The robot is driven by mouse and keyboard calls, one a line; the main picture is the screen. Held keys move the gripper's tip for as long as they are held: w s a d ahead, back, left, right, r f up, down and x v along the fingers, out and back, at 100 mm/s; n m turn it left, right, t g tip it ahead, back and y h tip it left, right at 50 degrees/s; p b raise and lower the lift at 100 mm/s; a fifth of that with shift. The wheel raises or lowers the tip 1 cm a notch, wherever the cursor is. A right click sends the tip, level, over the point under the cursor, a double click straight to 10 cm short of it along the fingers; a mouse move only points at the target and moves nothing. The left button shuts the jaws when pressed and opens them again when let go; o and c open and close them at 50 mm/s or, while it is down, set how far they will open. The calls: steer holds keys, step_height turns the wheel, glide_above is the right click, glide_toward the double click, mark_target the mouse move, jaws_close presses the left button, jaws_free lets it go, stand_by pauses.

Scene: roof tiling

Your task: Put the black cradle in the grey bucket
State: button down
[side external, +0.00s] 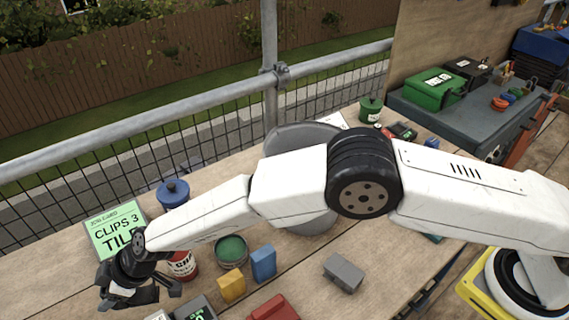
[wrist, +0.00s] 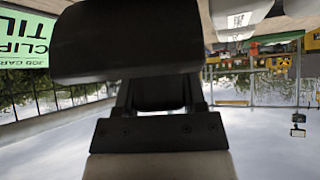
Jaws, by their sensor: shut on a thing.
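My gripper (side external: 138,288) is at the lower left of the side view, low over the wooden bench, and is shut on the black cradle (side external: 146,295). In the wrist view the cradle (wrist: 125,45) is a large dark block across the top, in front of the jaws (wrist: 157,100). Dark parts blend together, so the exact grip is hard to see. The grey bucket (side external: 314,222) stands mid-bench, well to the right of my gripper. My arm crosses in front of it and hides much of it; its rim shows above the arm.
Near my gripper are a green job card (side external: 115,228), a blue lidded pot (side external: 173,193), a red-and-white can (side external: 182,265) and a green-topped tin (side external: 231,250). Yellow (side external: 231,286), blue (side external: 263,262) and grey (side external: 343,273) blocks lie in front of the bucket. A railing (side external: 180,112) runs behind.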

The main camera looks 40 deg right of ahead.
steer(key=shift+s+d+r, duration=1.05)
steer(key=shift+s+d, duration=0.25)
steer(key=shift+s+d+r, duration=1.1)
steer(key=shift+s+d, duration=0.15)
steer(key=shift+s, duration=0.05)
steer(key=shift+s+d+r, duration=1.05)
steer(key=shift+s+d, duration=0.25)
steer(key=shift+w+d, duration=0.1)
steer(key=w+d+r+m+t+h, duration=0.15)
steer(key=w+d+r, duration=0.3)
steer(key=d, duration=0.45)
steer(key=w+d+r+m+t+h, duration=0.1)
steer(key=w+d+r+m, duration=0.2)
steer(key=w+d, duration=0.35)
steer(key=w+d+r+m+t+h, duration=0.15)
steer(key=w+d+r, duration=0.25)
steer(key=d, duration=0.7)
steer(key=s+d+m+h, duration=0.2)
steer(key=s+d, duration=0.3)
steer(key=d, duration=0.9)
steer(key=s+d+m+t+h, duration=0.1)
steer(key=s+d+m, duration=0.4)
steer(key=d, duration=0.9)
steer(key=shift+s+d+f+m+t+h, duration=0.15)
steer(key=shift+s+f+m+t+h, duration=0.2)
steer(key=shift+s+h, duration=0.4)
